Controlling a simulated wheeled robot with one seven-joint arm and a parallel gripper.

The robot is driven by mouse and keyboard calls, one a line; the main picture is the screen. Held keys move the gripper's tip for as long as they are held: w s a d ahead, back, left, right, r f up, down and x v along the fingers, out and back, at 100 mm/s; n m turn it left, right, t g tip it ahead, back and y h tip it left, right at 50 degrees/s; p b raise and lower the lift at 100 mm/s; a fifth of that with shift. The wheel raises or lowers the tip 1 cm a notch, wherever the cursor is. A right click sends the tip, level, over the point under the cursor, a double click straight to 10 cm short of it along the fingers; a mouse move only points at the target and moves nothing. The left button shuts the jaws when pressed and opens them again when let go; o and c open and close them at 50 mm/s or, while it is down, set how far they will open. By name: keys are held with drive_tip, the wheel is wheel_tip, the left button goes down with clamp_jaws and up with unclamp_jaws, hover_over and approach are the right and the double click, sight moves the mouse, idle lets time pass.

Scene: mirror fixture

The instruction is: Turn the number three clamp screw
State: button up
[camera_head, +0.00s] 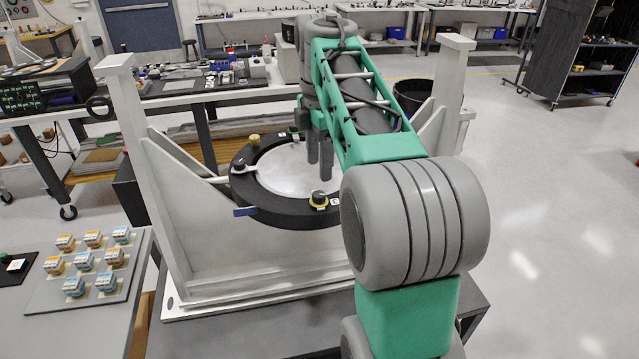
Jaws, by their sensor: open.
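The mirror fixture has a round silvery mirror (283,172) in a thick black ring (262,205) held between white uprights. Another brass knob (254,140) stands at the far left of the ring, and a dark greenish knob (294,132) at the back. I cannot read the labels, so I cannot tell which screw is number three. My gripper (319,168) points down over the mirror, fingers apart and empty, behind the near knob. My arm hides the ring's right side.
A white upright (126,115) stands left of the ring and another (447,95) right. A side table (60,318) at the left front holds several small blue and orange blocks. A dark bin (428,98) stands behind the fixture. The floor at right is clear.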

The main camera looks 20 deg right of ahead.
sight(319, 194)
wheel_tip(319, 194, down, 8)
drive_tip(key=b, duration=0.5)
drive_tip(key=shift+r, duration=0.1)
drive_tip(key=shift+r, duration=0.1)
drive_tip(key=shift+c, duration=0.3)
clamp_jaws()
